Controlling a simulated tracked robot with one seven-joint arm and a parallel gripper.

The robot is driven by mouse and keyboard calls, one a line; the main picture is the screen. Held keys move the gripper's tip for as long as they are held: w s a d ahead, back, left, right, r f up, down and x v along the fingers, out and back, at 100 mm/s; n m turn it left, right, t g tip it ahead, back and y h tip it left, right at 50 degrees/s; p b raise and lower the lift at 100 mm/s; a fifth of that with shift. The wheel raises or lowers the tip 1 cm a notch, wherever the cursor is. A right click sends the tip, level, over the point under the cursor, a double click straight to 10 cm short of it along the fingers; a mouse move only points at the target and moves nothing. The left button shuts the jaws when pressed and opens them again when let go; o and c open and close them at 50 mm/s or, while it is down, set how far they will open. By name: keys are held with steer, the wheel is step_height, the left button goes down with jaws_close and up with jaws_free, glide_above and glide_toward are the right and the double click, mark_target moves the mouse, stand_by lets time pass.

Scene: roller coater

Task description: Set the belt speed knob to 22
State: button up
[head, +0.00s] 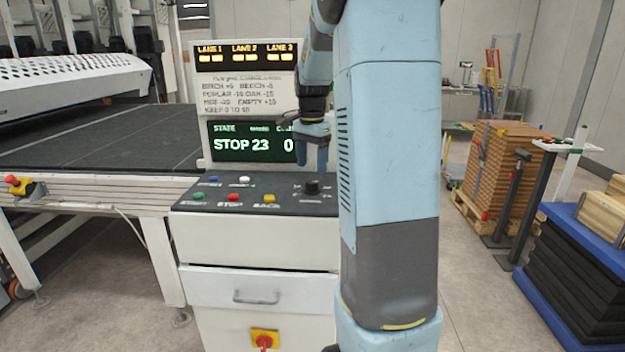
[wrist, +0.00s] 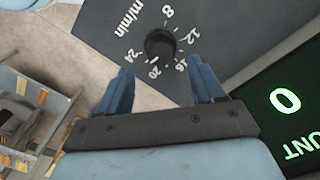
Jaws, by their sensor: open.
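The black belt speed knob (head: 312,187) stands on the right part of the dark control panel. In the wrist view the knob (wrist: 160,44) sits inside a printed scale marked m/min, with 8, 12, 16, 20 and 24 legible. A small light mark on its lower edge seems to face the stretch between 20 and 24. My gripper (head: 315,160) is open and empty above the knob. In the wrist view its blue fingers (wrist: 163,78) are spread, with the knob centred ahead of them. The display (head: 240,142) reads STOP 23 and a 0, partly hidden by my arm.
Blue, white, green, red and yellow buttons (head: 233,197) lie on the panel left of the knob. A lane sign (head: 246,57) stands above the display. A belt table (head: 90,140) adjoins on the left. Stacked boards (head: 505,165) stand at right.

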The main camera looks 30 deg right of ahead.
mark_target(312, 181)
steer(key=shift+f, duration=2.8)
steer(key=shift+c, duration=0.4)
steer(key=c, duration=1)
steer(key=shift+o, duration=0.2)
steer(key=shift+n, duration=0.8)
steer(key=o, duration=1)
steer(key=shift+o, duration=0.2)
